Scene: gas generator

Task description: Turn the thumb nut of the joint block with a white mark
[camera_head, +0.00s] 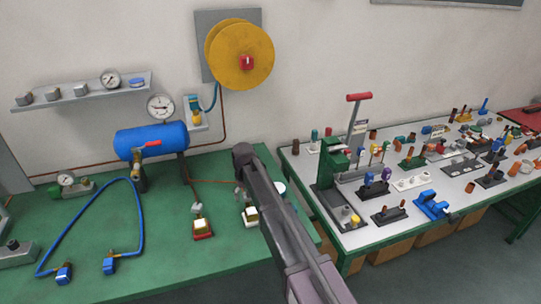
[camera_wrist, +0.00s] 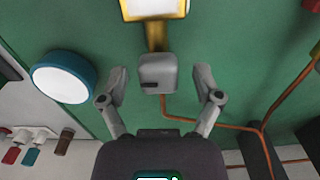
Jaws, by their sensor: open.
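In the wrist view, a grey rounded thumb nut (camera_wrist: 158,66) with a small dark slot stands on a brass stem. The stem leads to a joint block (camera_wrist: 155,10) with a white top and yellowish sides, cut by the upper edge. My gripper (camera_wrist: 158,76) is open, with one finger on each side of the nut and a visible gap on both sides. In the head view, the white-marked block (camera_head: 250,216) sits on the green table, partly beside my arm.
A teal cylinder with a white top (camera_wrist: 62,83) is left of my gripper. Copper pipe (camera_wrist: 210,118) runs nearby. A blue tank (camera_head: 152,140) stands behind; a crowded grey table (camera_head: 350,238) is at right.

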